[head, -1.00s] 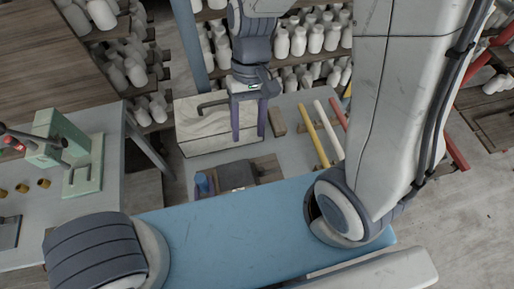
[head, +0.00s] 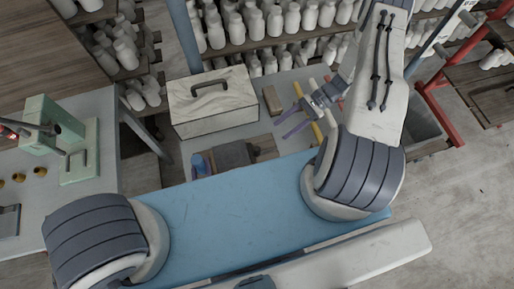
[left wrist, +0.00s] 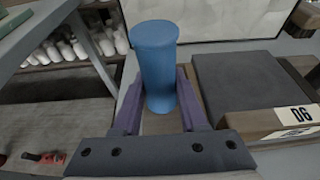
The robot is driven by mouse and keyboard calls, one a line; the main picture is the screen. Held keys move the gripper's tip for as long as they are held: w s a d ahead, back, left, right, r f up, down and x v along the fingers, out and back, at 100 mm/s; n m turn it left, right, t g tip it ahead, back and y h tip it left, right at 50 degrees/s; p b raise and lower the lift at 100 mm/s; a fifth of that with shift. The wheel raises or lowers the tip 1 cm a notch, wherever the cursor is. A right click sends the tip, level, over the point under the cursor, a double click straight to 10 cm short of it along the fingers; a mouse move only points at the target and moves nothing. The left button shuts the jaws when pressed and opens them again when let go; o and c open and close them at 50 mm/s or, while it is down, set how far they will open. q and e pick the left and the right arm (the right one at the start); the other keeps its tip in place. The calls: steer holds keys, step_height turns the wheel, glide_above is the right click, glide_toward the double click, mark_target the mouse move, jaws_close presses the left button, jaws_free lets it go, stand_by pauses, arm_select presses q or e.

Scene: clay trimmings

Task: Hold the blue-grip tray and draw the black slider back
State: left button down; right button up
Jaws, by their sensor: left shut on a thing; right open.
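The blue grip (head: 197,163) stands upright at the left end of the wooden tray (head: 266,147). In the left wrist view the blue grip (left wrist: 156,62) is between the purple fingers of my left gripper (left wrist: 158,88), which is shut on it. The black slider (head: 234,154) is a flat dark block on the tray, right of the grip; it also shows in the left wrist view (left wrist: 250,82), beside a wooden part labelled D6 (left wrist: 296,117). My right gripper (head: 281,130) is open and empty, behind and to the right of the tray, apart from the slider.
A pale box with a dark handle (head: 213,103) stands behind the tray. A small wooden block (head: 271,100) and coloured bars (head: 317,133) lie to its right. A green press (head: 55,135) stands on the left table.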

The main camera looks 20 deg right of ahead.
mark_target(257, 149)
steer(key=shift+s+f+m+t+y, duration=0.2)
steer(key=shift+f+m+t, duration=0.1)
steer(key=shift+f, duration=0.25)
steer(key=shift+s+f+m+t+y, duration=0.2)
steer(key=shift+f+m, duration=0.1)
steer(key=shift+f, duration=0.25)
steer(key=x, duration=1.1)
steer(key=shift+a+f, duration=0.15)
steer(key=shift+a, duration=0.05)
jaws_close()
